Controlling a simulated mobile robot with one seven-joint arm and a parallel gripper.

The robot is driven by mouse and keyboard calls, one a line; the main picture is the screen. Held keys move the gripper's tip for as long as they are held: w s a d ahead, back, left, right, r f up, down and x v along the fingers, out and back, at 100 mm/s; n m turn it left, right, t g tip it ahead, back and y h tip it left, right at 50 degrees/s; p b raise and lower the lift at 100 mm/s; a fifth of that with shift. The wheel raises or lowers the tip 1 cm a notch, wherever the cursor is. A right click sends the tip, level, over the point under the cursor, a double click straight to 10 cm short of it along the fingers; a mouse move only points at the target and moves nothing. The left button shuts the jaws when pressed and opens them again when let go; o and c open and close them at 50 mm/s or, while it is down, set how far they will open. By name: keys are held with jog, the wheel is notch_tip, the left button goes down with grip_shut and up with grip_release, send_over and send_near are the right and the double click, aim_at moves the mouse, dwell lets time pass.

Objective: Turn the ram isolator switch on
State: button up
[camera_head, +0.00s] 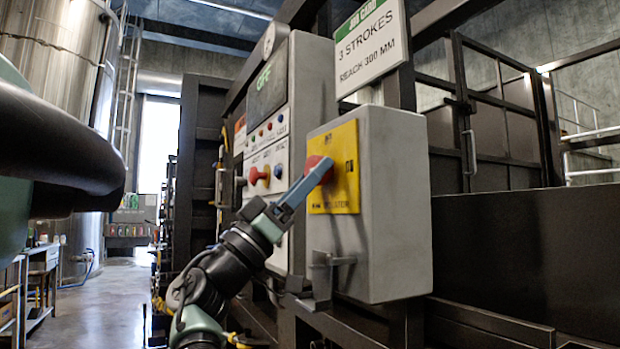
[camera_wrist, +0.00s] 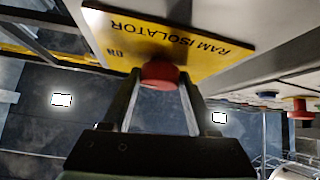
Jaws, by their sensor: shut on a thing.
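The ram isolator switch is a red rotary knob (camera_head: 318,168) on a yellow plate (camera_head: 346,190), fixed to the front of a grey box (camera_head: 395,200). My gripper (camera_head: 312,178) reaches it from the lower left and its fingers are closed on the knob. In the wrist view the red knob (camera_wrist: 159,74) sits between the two fingertips of my gripper (camera_wrist: 160,85), and the yellow plate (camera_wrist: 165,35) reads RAM ISOLATOR upside down. Part of the knob is hidden by the fingers, and I cannot tell its exact setting.
A control panel (camera_head: 268,150) with several coloured buttons and a red knob stands left of the box. A metal bracket (camera_head: 328,275) sticks out below the yellow plate. A white sign (camera_head: 371,48) stands above the box. Open floor (camera_head: 110,310) lies to the left.

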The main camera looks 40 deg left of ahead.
jog(key=o, duration=1.4)
jog(key=v, duration=1.3)
jog(key=shift+d+f, duration=0.1)
